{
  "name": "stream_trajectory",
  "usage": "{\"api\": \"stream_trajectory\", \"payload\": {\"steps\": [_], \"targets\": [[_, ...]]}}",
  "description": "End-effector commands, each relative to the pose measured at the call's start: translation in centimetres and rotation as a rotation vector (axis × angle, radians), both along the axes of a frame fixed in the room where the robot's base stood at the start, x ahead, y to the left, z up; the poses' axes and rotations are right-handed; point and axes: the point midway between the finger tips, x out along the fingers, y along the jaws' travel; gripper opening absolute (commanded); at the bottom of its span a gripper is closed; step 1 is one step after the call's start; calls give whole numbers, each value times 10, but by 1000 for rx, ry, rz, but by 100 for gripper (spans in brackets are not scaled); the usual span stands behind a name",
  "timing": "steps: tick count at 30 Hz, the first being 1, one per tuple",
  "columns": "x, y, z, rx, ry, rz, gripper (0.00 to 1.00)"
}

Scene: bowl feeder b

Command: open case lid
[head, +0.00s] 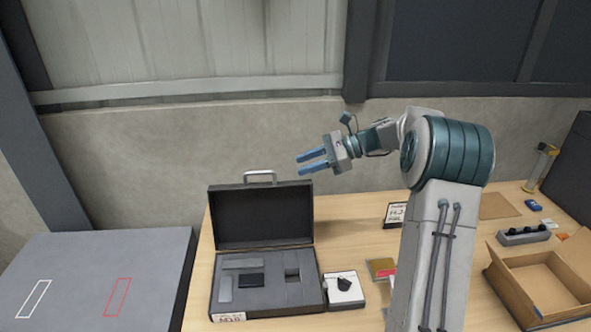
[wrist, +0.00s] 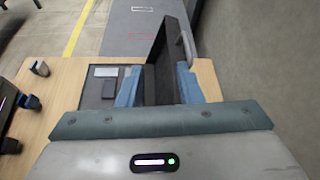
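The case (head: 262,296) is a dark case on the wooden table, with grey foam inside. Its lid (head: 260,217) stands upright at the back, open, with a metal handle (head: 261,175) on its top edge. My gripper (head: 311,161) is above and to the right of the lid, its two blue fingers apart with nothing between them. In the wrist view the lid (wrist: 163,58) shows beyond my open fingers (wrist: 159,88), and the handle is at its right. No contact between gripper and lid is visible.
A white card box with a black knob (head: 344,288) stands right of the case. An open cardboard box (head: 536,291) is at the right. A grey platform with white and red outlines (head: 95,265) lies left. A wall runs behind the table (head: 350,208).

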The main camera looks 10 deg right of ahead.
Motion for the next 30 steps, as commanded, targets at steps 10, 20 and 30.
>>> {"api": "stream_trajectory", "payload": {"steps": [10, 20, 30], "targets": [[0, -1, 1, -1, 0, 1, 16], [9, 32, -5, -285, -149, 228, 0], [56, 80, 11, -897, -588, 803, 0]]}}
